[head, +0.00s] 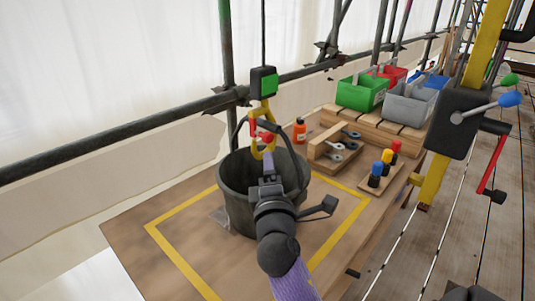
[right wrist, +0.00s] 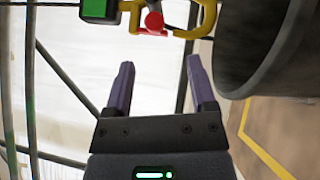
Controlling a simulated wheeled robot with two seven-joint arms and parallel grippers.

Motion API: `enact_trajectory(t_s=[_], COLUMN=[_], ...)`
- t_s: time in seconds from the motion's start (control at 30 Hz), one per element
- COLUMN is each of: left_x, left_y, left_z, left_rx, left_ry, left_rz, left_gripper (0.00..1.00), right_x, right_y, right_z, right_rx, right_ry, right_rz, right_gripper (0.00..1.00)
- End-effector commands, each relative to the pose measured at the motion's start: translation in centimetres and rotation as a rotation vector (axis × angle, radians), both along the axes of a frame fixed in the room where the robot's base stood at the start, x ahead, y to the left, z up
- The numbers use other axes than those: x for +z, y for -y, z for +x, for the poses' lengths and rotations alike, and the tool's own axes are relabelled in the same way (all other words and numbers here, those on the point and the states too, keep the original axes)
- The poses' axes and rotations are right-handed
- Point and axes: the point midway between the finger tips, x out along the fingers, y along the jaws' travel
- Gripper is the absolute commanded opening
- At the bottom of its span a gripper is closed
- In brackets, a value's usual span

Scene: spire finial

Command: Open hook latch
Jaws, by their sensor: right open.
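A yellow hook (head: 256,112) hangs from a green and black block (head: 263,82) on a thin line. A red latch with a round red knob (head: 267,138) sits at its mouth. In the right wrist view the hook (right wrist: 208,18) and the red latch (right wrist: 153,22) are at the top edge, partly cut off. My right gripper (right wrist: 160,65) is open and empty, its fingers pointing toward the latch but apart from it. In the head view the right gripper (head: 268,160) is in front of the bucket, just below the hook. My left gripper is not in view.
A dark bucket (head: 235,185) stands under the hook on a wooden platform with a yellow outline (head: 170,245); its handle rises toward the hook. Behind are an orange bottle (head: 300,130), a wooden tool rack, green (head: 360,95) and grey bins. Scaffold pipes run behind.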

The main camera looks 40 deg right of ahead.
Motion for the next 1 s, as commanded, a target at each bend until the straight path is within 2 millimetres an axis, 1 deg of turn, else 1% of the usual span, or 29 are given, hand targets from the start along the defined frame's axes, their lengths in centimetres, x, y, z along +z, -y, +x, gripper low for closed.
enact_trajectory(t_s=[0.03,0.13,0.33,0.5,0.63,0.87,0.9,0.97,1.0], left_x=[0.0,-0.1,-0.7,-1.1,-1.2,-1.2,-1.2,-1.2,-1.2], left_y=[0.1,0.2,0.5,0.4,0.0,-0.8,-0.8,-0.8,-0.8], left_z=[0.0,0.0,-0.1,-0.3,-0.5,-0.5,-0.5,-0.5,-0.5], left_rx=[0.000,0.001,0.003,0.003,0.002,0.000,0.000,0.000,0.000], left_ry=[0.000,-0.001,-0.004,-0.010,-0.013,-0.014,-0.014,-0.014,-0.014], left_rz=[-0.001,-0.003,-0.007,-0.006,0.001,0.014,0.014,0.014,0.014], left_gripper=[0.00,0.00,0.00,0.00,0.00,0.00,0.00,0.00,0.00], right_x=[0.5,0.9,1.6,2.0,2.2,2.3,2.3,2.3,2.3], right_y=[0.3,1.1,4.0,5.6,6.2,6.2,6.2,6.2,6.2], right_z=[0.3,1.3,4.8,6.9,7.6,7.6,7.6,7.6,7.6], right_rx=[-0.006,-0.008,-0.007,-0.006,-0.006,-0.005,-0.005,-0.005,-0.005], right_ry=[0.003,0.000,0.000,0.000,-0.001,-0.001,-0.001,-0.001,-0.001], right_rz=[-0.031,-0.047,-0.040,-0.038,-0.037,-0.036,-0.036,-0.036,-0.036], right_gripper=[0.72,0.72,0.72,0.72,0.72,0.72,0.68,0.55,0.47])
